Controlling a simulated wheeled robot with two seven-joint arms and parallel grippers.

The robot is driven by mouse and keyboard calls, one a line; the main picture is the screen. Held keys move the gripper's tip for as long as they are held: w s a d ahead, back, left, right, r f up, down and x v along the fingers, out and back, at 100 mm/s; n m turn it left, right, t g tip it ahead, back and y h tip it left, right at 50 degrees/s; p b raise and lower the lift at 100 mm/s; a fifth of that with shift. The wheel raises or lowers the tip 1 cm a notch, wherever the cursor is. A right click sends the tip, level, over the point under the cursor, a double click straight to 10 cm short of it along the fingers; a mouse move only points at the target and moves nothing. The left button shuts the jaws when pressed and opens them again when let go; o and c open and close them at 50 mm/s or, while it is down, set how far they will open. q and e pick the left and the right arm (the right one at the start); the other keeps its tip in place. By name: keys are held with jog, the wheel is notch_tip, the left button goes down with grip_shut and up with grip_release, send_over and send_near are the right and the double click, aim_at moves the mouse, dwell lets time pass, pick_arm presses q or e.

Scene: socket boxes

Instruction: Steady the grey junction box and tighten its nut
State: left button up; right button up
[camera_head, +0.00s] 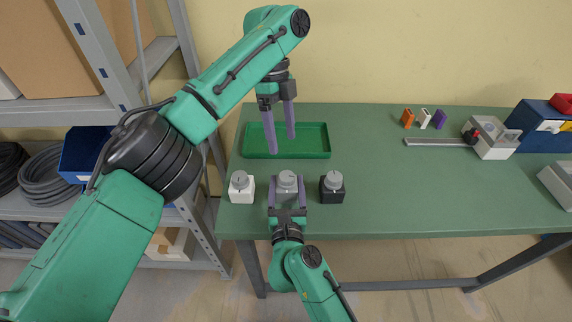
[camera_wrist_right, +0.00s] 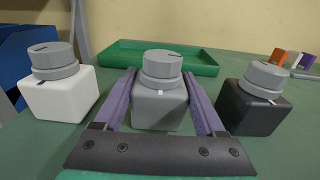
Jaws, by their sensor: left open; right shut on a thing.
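The grey junction box (camera_head: 287,191) stands on the green table between a white box and a black box. Its grey round nut (camera_head: 287,178) sits on top with a small mark. In the right wrist view the grey box (camera_wrist_right: 161,108) stands upright between the purple fingers, its nut (camera_wrist_right: 161,66) above them. My right gripper (camera_head: 287,196) is shut on the grey box from the table's front side. My left gripper (camera_head: 281,140) is open and empty, pointing down above the green tray, behind the grey box and apart from it.
The white box (camera_head: 241,192) and black box (camera_head: 331,191) stand close on either side, each with a grey nut. A green tray (camera_head: 318,153) lies behind. Orange, white and purple pieces (camera_head: 439,119) and a blue bin (camera_head: 536,122) are far right. The table's middle right is clear.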

aim_at(287, 176)
pick_arm(q)
jog(key=s+d+r+n+t+y, duration=0.1)
jog(key=s+r+n+t, duration=0.1)
jog(key=n, duration=1.3)
jog(key=s+r+n+t, duration=0.1)
jog(key=s+n, duration=0.1)
jog(key=n, duration=1.2)
notch_tip(287, 176, down, 12)
jog(key=shift+w+d+r, duration=0.1)
jog(key=shift+r, duration=0.1)
grip_shut()
